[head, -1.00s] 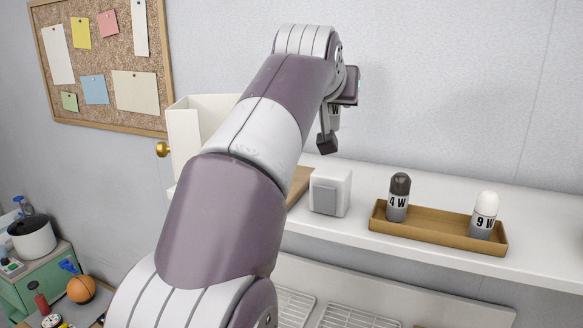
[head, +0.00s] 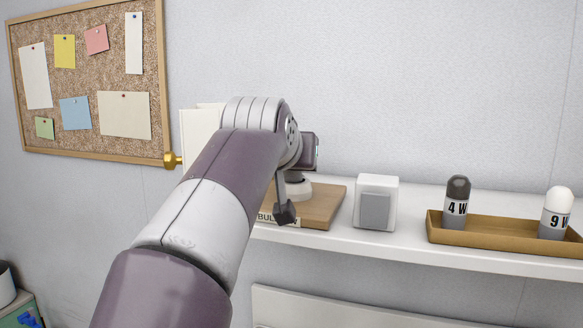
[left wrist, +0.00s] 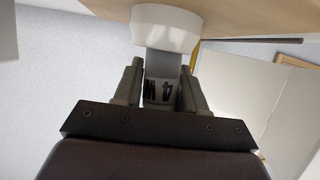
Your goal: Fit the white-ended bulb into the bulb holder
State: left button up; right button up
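The bulb holder is a round white socket (head: 300,188) on a wooden board (head: 325,208) at the shelf's left part; a label starting "BUL" is partly covered by my arm. In the left wrist view the holder (left wrist: 165,28) is at the top. My left gripper (left wrist: 160,72) is shut on a grey bulb (left wrist: 163,63) with black lettering. The bulb's grey end meets the holder; how deep it sits I cannot tell. Its other end is hidden, so its colour does not show. In the head view my arm hides this bulb. My right gripper is not in view.
A brown tray (head: 481,237) on the white shelf (head: 400,240) holds a dark-ended 4 W bulb (head: 456,203) and a white-ended 9 W bulb (head: 556,213). A white switch-like box (head: 376,203) stands between board and tray.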

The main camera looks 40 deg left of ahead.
pick_arm(q)
jog(key=o, duration=0.3)
jog(key=shift+w+a+f, duration=0.2)
jog(key=shift+w+d, duration=0.1)
jog(key=shift+w, duration=0.25)
jog(key=shift+w+d, duration=0.3)
jog(key=v, duration=0.2)
jog(key=b+v, duration=0.1)
jog(key=v, duration=0.1)
jog(key=a+v, duration=0.1)
jog(key=v, duration=0.1)
jog(key=shift+s+d+r, duration=0.1)
jog(key=shift+s+r, duration=0.15)
jog(key=p+v, duration=0.3)
jog(key=v, duration=0.3)
jog(key=shift+d, duration=0.25)
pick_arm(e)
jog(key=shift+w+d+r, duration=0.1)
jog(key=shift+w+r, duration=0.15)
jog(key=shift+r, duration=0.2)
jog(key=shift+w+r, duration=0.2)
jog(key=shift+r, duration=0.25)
pick_arm(q)
jog(key=shift+s, duration=0.1)
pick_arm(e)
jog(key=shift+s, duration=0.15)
